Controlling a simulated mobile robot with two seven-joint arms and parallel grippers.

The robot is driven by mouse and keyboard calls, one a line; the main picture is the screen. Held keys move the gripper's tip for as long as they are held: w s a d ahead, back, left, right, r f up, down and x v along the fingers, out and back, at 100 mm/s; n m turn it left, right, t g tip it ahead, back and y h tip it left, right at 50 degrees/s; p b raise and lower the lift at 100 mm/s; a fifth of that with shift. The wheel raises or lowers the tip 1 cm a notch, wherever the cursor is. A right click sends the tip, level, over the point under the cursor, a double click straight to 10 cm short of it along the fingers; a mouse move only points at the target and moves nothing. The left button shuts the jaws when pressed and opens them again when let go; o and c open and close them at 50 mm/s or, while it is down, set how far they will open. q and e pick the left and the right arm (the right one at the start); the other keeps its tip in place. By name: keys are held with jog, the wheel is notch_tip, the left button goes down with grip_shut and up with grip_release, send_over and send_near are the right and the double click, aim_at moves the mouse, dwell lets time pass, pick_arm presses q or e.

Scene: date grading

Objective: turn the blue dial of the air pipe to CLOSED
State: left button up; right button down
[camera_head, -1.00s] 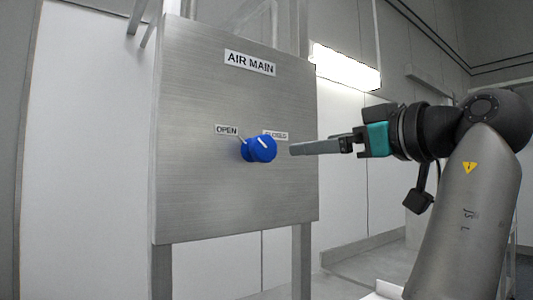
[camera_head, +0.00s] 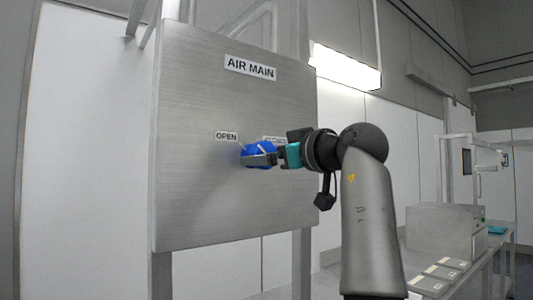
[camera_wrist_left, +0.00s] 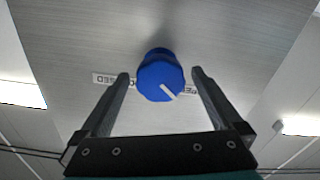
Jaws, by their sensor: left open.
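The blue dial (camera_head: 250,150) sits on the front of the metal panel (camera_head: 200,200), below and between the OPEN label (camera_head: 227,136) and the CLOSED label (camera_head: 273,139), which is partly hidden by my gripper. My left gripper (camera_head: 261,159) is at the dial, its arm showing on the right of the head view. In the left wrist view, the picture is upside down and the dial (camera_wrist_left: 155,80) lies between the two open fingers (camera_wrist_left: 161,73), with a gap on each side. The dial's white mark points toward the OPEN label. My right gripper is not in view.
An AIR MAIN sign (camera_head: 250,68) is at the panel's top. A bench with a grey box (camera_head: 440,230) stands at the lower right. A bright lamp (camera_head: 345,66) hangs on the wall behind. The panel's lower part is clear.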

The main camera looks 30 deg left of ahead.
pick_arm(q)
jog(key=shift+w+a, duration=0.15)
jog(key=shift+a, duration=0.15)
jog(key=shift+c, duration=0.4)
jog(key=c, duration=1.3)
jog(key=shift+o, duration=0.2)
